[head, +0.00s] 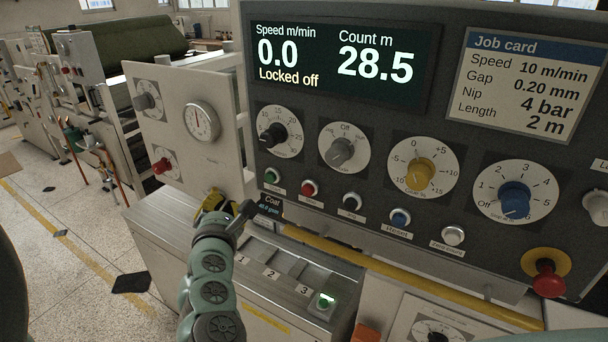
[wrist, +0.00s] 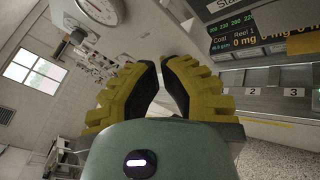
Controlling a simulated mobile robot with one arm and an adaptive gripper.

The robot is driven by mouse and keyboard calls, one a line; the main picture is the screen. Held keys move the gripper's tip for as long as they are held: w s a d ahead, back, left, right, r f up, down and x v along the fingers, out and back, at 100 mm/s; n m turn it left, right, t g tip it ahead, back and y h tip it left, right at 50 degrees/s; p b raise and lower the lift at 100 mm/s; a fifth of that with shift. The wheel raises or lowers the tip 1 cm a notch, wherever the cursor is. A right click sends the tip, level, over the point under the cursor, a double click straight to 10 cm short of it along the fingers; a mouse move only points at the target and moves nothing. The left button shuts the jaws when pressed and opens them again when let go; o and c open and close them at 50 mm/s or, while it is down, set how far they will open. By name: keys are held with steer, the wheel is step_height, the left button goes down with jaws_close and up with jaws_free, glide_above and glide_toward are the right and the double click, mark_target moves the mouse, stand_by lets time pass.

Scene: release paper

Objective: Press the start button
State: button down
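The green button (head: 271,176) sits at the left end of the button row on the dark control panel (head: 380,185). Its label is too small to read in the head view. A label beginning "Sta" shows at the top edge of the wrist view (wrist: 229,3). My gripper (head: 228,202) is below and left of the green button, apart from it, in front of the small Coat display (head: 269,206). In the wrist view its yellow fingers (wrist: 160,62) come together at the tips with nothing between them. The main screen (head: 338,60) reads 0.0 m/min, 28.5 m and "Locked off".
Red (head: 309,189), black, blue and white buttons run right of the green one, with dials above. A red emergency knob (head: 548,280) projects at the lower right. A yellow bar (head: 400,285) crosses below the panel. A gauge (head: 201,121) stands left.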

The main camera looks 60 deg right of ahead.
mark_target(270, 177)
steer(key=d+p, duration=0.2)
steer(key=d, duration=0.6)
steer(key=shift+w+d, duration=0.35)
steer(key=shift+w, duration=0.05)
steer(key=shift+d, duration=0.1)
stand_by(1.4)
steer(key=shift+d, duration=0.35)
steer(key=shift+d+b, duration=0.35)
steer(key=shift+d, duration=0.1)
stand_by(0.9)
steer(key=shift+a, duration=0.1)
steer(key=shift+s+a+b, duration=0.1)
steer(key=shift+a+b, duration=0.3)
steer(key=shift+a, duration=0.35)
